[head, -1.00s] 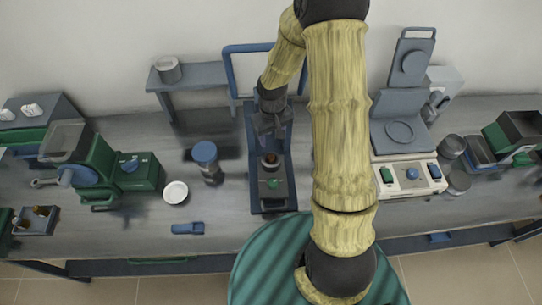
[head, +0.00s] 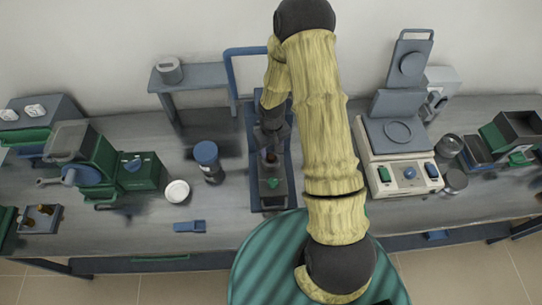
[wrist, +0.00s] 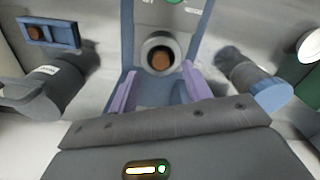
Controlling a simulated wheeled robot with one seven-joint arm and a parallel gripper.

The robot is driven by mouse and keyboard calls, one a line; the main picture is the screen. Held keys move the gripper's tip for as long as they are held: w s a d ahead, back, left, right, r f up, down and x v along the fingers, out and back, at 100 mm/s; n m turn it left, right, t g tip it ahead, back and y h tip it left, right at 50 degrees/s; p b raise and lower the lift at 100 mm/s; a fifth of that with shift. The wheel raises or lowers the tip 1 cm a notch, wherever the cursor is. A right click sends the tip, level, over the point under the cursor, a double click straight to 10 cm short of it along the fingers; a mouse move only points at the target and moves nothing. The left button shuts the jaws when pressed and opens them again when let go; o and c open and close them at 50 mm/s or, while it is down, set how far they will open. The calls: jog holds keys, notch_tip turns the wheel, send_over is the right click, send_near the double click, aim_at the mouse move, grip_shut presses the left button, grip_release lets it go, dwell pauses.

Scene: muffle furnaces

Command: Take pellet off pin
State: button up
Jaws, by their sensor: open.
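The pellet (head: 270,157) is a small brown piece at the press stand (head: 268,202) in the middle of the bench. In the wrist view the pellet (wrist: 161,60) sits inside a round grey ring, and the pin under it is hidden. My gripper (head: 271,142) is just above and behind the pellet in the head view and partly covers it. In the wrist view my gripper (wrist: 160,88) is open, with its two purple fingers apart and nothing between the tips. The pellet is ahead of the fingertips and roughly centred between them.
A blue-capped bottle (head: 207,160) and a white dish (head: 177,191) stand left of the press stand. A blue frame (head: 233,75) rises behind it. A scale-like device (head: 400,150) stands to the right. Bare bench (head: 225,205) lies in front of the bottle.

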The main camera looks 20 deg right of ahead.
aim_at(271, 156)
jog(key=shift+w+f+p, duration=0.15)
jog(key=shift+f+p, duration=0.6)
jog(key=shift+f, duration=1.2)
jog(key=c, duration=1.1)
